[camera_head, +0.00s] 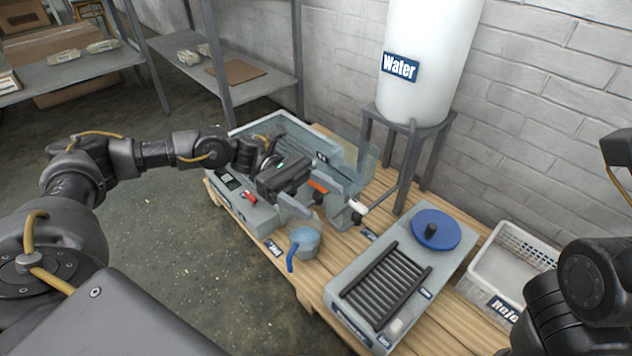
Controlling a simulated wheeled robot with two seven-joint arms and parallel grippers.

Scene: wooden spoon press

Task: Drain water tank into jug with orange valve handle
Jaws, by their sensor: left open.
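The white water tank (432,40), labelled "Water", stands on a dark stand at the back. The orange valve handle (318,186) is on the front part of the grey machine (262,212). My left gripper (312,194) is open, with its fingers on either side of the orange handle; I cannot tell whether they touch it. A jug (304,243) with a blue handle stands on the wooden pallet, below and in front of the valve. Its inside looks bluish, but the contents are unclear. My right arm shows at the lower right, with its gripper out of view.
The wooden pallet (312,272) bears a grey unit with a black rack (386,284) and a blue disc (436,229). A white basket (512,262) stands to its right. A pipe with a white end (357,207) is close right of the valve. Shelves stand at the back left.

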